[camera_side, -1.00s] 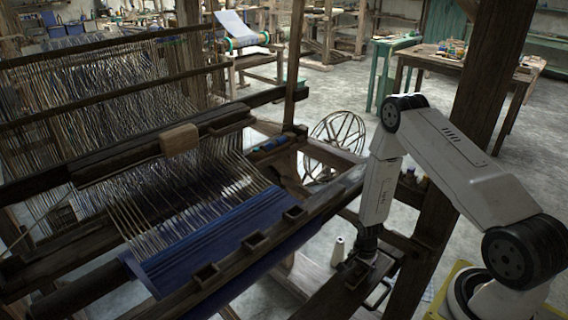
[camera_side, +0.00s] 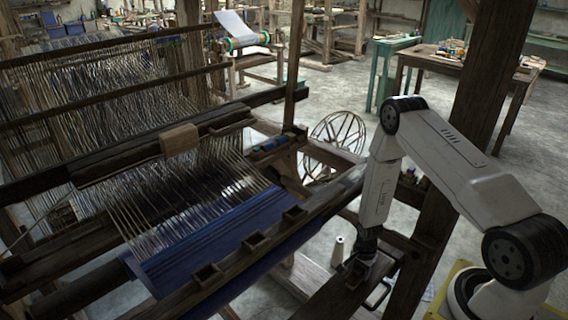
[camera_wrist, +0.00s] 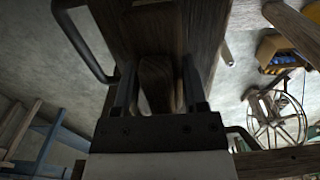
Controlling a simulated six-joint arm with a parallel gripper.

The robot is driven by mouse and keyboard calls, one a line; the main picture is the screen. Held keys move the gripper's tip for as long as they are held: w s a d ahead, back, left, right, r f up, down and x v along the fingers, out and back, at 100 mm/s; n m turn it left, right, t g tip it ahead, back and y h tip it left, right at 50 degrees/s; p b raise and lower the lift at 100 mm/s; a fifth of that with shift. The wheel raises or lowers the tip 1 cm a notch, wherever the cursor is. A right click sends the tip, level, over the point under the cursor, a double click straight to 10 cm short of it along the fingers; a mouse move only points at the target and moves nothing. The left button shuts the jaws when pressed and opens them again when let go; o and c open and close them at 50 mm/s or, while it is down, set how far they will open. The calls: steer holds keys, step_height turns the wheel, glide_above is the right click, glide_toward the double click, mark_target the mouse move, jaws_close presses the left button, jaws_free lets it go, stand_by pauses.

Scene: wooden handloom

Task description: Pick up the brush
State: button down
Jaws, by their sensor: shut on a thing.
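My gripper (camera_side: 364,258) points down at a dark wooden bench at the front right of the loom. In the wrist view my gripper (camera_wrist: 158,72) has its two dark fingers on either side of a brown wooden piece, which looks like the brush (camera_wrist: 156,82). The gripper is shut on it. Its lower part is hidden, and I cannot tell whether it touches the wood below. In the side view the brush is too small and dark to make out.
The loom's blue cloth (camera_side: 225,235) and beam lie left of my gripper. A pale thread cone (camera_side: 338,251) stands close by. A thick wooden post (camera_side: 445,180) rises near my arm. A spoked wheel (camera_side: 336,140) stands behind. Curved dark handles (camera_wrist: 82,45) flank the wooden piece.

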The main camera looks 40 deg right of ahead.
steer(key=shift+r, duration=0.25)
steer(key=shift+r, duration=0.85)
steer(key=s+a+r, duration=0.5)
steer(key=s+r, duration=0.5)
steer(key=s, duration=0.3)
steer(key=shift+r, duration=0.4)
